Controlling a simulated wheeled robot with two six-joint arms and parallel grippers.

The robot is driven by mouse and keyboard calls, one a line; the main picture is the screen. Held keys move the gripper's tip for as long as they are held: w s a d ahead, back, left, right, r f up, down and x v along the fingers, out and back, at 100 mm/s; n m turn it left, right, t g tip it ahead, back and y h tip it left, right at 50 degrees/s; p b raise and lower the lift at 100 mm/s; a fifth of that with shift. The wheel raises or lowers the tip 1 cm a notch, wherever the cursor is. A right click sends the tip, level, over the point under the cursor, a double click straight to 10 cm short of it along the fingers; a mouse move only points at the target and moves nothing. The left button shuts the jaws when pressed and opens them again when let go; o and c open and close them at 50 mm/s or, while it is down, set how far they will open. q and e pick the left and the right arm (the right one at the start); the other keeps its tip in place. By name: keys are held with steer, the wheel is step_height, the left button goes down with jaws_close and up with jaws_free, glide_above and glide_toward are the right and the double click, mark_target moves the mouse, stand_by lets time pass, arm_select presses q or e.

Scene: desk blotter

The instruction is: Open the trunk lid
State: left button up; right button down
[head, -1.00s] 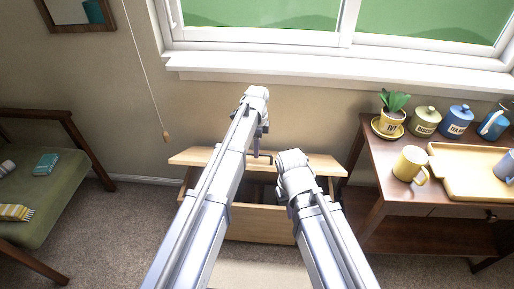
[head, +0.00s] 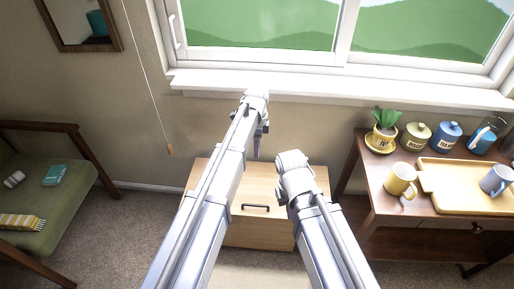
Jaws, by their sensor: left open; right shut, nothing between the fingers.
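The wooden trunk (head: 262,232) stands on the carpet below the window, partly hidden by my arms. Its light wood lid (head: 265,180) appears to lie flat and shut, with no dark interior showing. A dark bar handle (head: 256,207) shows near the lid's front edge, between my arms. My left gripper (head: 258,148) is open and empty, pointing down above the rear of the lid near the wall. My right gripper (head: 284,200) is shut and empty over the lid, right of the handle; its wrist hides most of it. Contact with the lid cannot be told.
A dark wooden table (head: 375,185) at the right holds a yellow tray (head: 465,170), mugs, canisters and a plant (head: 385,118). A green-cushioned chair (head: 75,205) is at the left. A pull cord (head: 148,90) hangs by the wall. Carpet is free left of the trunk.

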stand_by(0.4)
arm_select(q)
steer(key=s+n+y, duration=0.1)
steer(key=s+n, duration=1.2)
steer(key=s, duration=1.3)
steer(key=shift+s+d+n, duration=0.25)
steer(key=shift+d+n, duration=0.15)
step_height(320, 180, up, 17)
steer(key=p, duration=1.7)
steer(key=shift+r, duration=0.1)
steer(key=shift+c, duration=0.2)
